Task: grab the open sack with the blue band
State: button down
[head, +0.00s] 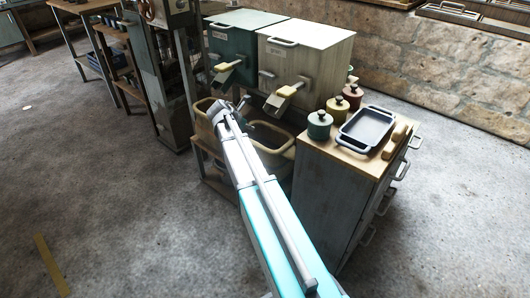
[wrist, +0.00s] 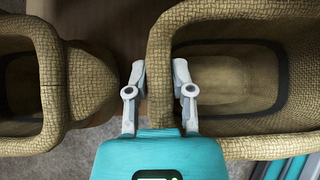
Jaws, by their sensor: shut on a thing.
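My gripper (wrist: 160,78) is shut on the near-left rim of a large open woven sack (wrist: 235,147), with one finger on each side of the wall. This sack stands open at the right of the wrist view, and a dark bluish band shows inside it. In the head view the same sack (head: 275,133) is partly hidden by my arm, and my gripper (head: 229,112) is at its left edge. A second open woven sack (wrist: 80,85) stands to the left, with a dark band inside. It also shows in the head view (head: 204,107). The sacks' outer sides are mostly hidden.
A green bin (head: 240,42) and a white bin (head: 305,55) with scoop-like spouts stand above the sacks. A cabinet (head: 335,190) at the right carries lidded jars (head: 319,124) and a tray (head: 367,128).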

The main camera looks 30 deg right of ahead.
jog(key=shift+r, duration=0.15)
notch_tip(320, 180, up, 3)
jog(key=p, duration=0.3)
jog(key=shift+r+p, duration=0.15)
jog(key=shift+p, duration=0.15)
jog(key=s+a, duration=0.3)
jog(key=a, duration=0.5)
jog(key=s+a, duration=0.3)
jog(key=a, duration=0.6)
